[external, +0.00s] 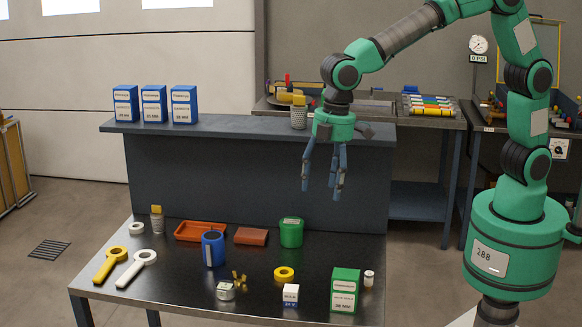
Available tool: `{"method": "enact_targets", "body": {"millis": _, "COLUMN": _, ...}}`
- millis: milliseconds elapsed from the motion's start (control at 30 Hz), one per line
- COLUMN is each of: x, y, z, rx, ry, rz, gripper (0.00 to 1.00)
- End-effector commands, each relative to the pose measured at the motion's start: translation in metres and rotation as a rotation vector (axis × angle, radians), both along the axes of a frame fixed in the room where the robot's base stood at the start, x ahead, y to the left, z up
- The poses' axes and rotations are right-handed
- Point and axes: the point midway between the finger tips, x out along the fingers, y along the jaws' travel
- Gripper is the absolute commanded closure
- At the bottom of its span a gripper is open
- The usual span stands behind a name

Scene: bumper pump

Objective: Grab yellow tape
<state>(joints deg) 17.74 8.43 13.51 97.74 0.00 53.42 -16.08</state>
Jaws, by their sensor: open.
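A yellow ring of tape (284,273) lies flat on the dark table, a little right of the table's middle. My gripper (322,190) hangs above the back right part of the table, pointing down, with its blue fingers spread and nothing between them. It appears in the picture above and to the right of the yellow tape, well apart from it.
Near the tape are a green cylinder (291,232), a small white-and-blue box (290,295), a brass wing-shaped part (239,281) and a green box (344,290). A blue cylinder (213,248) stands left. A raised shelf (250,131) runs behind the table.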

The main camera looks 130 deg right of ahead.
Motion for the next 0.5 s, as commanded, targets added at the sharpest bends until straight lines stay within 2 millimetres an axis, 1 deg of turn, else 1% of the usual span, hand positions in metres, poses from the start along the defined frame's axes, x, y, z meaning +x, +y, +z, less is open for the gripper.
{"method": "enact_targets", "body": {"millis": 33, "x": 0.008, "y": -0.011, "z": -0.015, "rx": 0.004, "ry": 0.015, "rz": -0.003, "gripper": 0.36}}
{"method": "enact_targets", "body": {"millis": 167, "x": 0.026, "y": -0.035, "z": -0.048, "rx": 0.011, "ry": 0.042, "rz": -0.006, "gripper": 0.36}}
{"method": "enact_targets", "body": {"millis": 300, "x": 0.042, "y": -0.061, "z": -0.085, "rx": 0.021, "ry": 0.073, "rz": -0.007, "gripper": 0.36}}
{"method": "enact_targets", "body": {"millis": 400, "x": 0.05, "y": -0.077, "z": -0.108, "rx": 0.027, "ry": 0.089, "rz": -0.009, "gripper": 0.36}}
{"method": "enact_targets", "body": {"millis": 500, "x": 0.056, "y": -0.089, "z": -0.127, "rx": 0.032, "ry": 0.102, "rz": -0.009, "gripper": 0.36}}
